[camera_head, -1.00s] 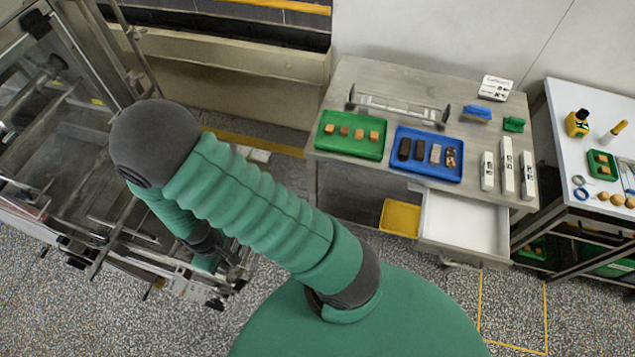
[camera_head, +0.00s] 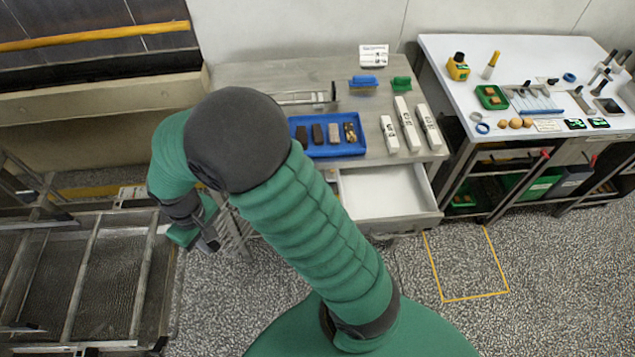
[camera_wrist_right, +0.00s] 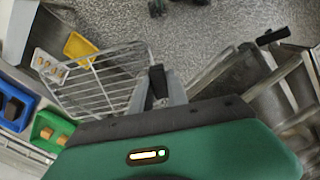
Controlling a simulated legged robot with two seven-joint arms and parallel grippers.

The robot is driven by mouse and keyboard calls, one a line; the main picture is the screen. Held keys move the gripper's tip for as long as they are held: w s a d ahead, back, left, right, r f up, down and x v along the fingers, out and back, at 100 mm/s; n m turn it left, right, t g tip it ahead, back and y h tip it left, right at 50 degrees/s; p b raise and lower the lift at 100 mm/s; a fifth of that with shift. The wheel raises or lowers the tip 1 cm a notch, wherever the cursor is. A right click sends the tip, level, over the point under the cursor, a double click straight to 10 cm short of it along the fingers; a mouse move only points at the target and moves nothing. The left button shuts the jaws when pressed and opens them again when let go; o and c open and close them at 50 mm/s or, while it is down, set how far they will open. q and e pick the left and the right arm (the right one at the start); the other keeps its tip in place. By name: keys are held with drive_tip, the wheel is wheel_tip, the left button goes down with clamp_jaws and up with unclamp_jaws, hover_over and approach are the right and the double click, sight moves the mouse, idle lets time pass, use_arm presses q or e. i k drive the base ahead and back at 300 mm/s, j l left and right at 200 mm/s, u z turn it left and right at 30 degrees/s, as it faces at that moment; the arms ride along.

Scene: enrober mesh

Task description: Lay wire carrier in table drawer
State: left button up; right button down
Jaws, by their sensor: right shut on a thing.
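The wire carrier (camera_wrist_right: 98,82), a pale grid of thin metal bars, is held by my right gripper (camera_wrist_right: 160,88) in the right wrist view, gripped near one end. In the head view the right gripper (camera_head: 207,240) is at the lower left, and part of the carrier (camera_head: 236,232) shows beside it, the rest hidden behind my arm. The carrier is in the air, left of the table and apart from the drawer. The table drawer (camera_head: 385,192) is pulled out, with a white interior that looks empty where visible. My left gripper is out of view.
The grey table (camera_head: 262,75) bears a blue tray (camera_head: 347,150) of dark bars, white blocks (camera_head: 408,125) and a metal rack (camera_head: 300,97). A white worktable (camera_head: 480,55) stands right. A metal-framed machine (camera_head: 85,275) is at left. Speckled floor before the drawer is clear.

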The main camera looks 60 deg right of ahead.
sight(384, 204)
drive_tip(key=i+l+z, duration=0.1)
drive_tip(key=z, duration=0.85)
drive_tip(key=i+z, duration=0.15)
drive_tip(key=z, duration=0.3)
drive_tip(key=i+z, duration=0.1)
drive_tip(key=z, duration=0.35)
drive_tip(key=i+j+z, duration=0.1)
drive_tip(key=z, duration=0.4)
drive_tip(key=i+j+z, duration=0.15)
drive_tip(key=i+j, duration=0.15)
drive_tip(key=j, duration=0.1)
